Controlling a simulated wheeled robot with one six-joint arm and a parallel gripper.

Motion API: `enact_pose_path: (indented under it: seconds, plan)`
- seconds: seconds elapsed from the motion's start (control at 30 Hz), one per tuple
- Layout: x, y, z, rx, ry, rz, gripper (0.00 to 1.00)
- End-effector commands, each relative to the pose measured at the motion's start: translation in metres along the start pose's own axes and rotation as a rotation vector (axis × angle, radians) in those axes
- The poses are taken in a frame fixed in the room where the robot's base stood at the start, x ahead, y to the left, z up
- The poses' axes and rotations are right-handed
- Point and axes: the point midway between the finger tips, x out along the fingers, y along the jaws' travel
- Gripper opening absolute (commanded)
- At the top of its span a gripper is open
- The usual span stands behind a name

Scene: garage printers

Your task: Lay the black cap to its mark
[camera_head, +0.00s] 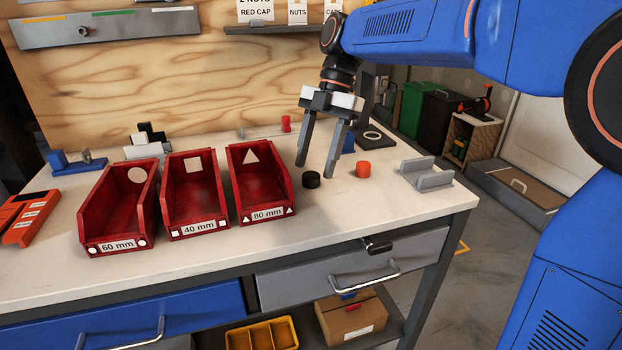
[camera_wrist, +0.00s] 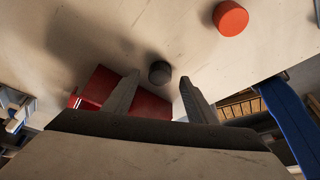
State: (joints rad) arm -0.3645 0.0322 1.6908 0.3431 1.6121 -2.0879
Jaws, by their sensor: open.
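The black cap (camera_head: 312,180) stands on the white bench top, just right of the red bin labelled 80 mm. My gripper (camera_head: 316,171) points down with its fingers apart and empty, above and around the cap's place. In the wrist view the black cap (camera_wrist: 160,73) shows between the fingertips of my gripper (camera_wrist: 160,79); I cannot tell whether they touch it. A dark plate with a pale ring (camera_head: 374,136) lies farther back to the right; I cannot tell whether it is the mark.
An orange-red cap (camera_head: 363,170) stands right of the black cap and also shows in the wrist view (camera_wrist: 230,18). A grey channel block (camera_head: 428,177) lies near the bench's right edge. Red bins (camera_head: 262,216) stand left. A blue object (camera_head: 348,144) is behind the fingers.

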Motion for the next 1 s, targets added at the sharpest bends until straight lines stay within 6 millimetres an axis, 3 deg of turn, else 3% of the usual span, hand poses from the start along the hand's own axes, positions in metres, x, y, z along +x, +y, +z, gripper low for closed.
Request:
enact_pose_path:
  seconds: [0.17,0.43,0.63,1.0]
  plan:
    - [0.017,0.0,0.0,0.0,0.0,0.0,0.52]
    - [0.02,0.0,0.0,0.0,-0.001,0.001,0.52]
    - [0.02,0.0,0.0,0.0,0.0,0.001,0.09]
    - [0.014,0.0,-0.003,-0.001,0.0,0.001,0.06]
